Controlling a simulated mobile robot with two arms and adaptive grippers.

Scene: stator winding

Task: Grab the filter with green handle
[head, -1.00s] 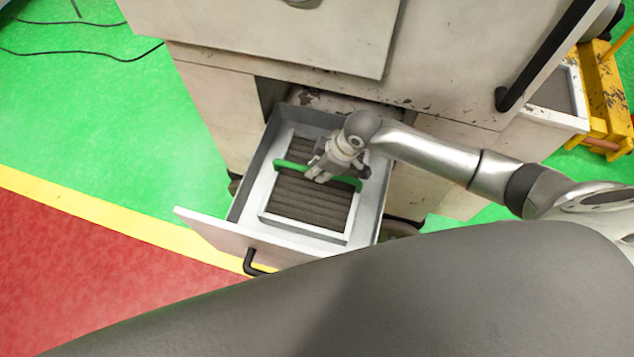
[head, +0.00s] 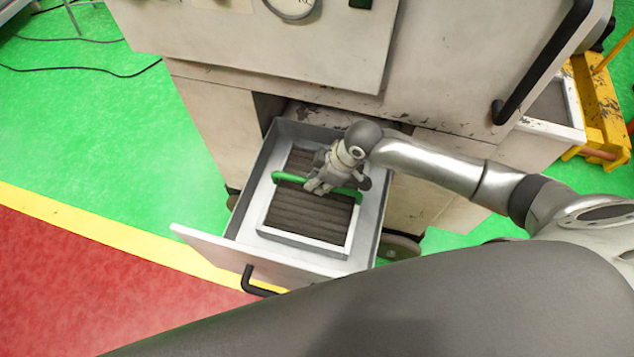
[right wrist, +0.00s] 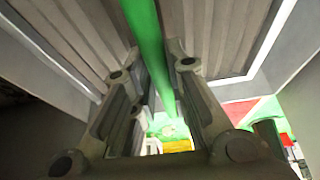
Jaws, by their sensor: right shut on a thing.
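The filter (head: 312,221) has a white frame, dark grey pleats and a green handle (head: 289,178) across its middle. It is within the outline of the pulled-out drawer (head: 212,247); I cannot tell whether it touches the drawer floor. My right gripper (head: 318,186) is over the filter and shut on the handle. In the right wrist view, the green handle (right wrist: 148,40) runs between the two fingers of my right gripper (right wrist: 153,68), with pleats on both sides. The fingers hide part of the handle in the head view. My left gripper is not in view.
The drawer walls surround the filter closely. The worn cabinet (head: 440,60) rises behind, with a long black handle (head: 540,65). A yellow stand (head: 600,110) is at the right.

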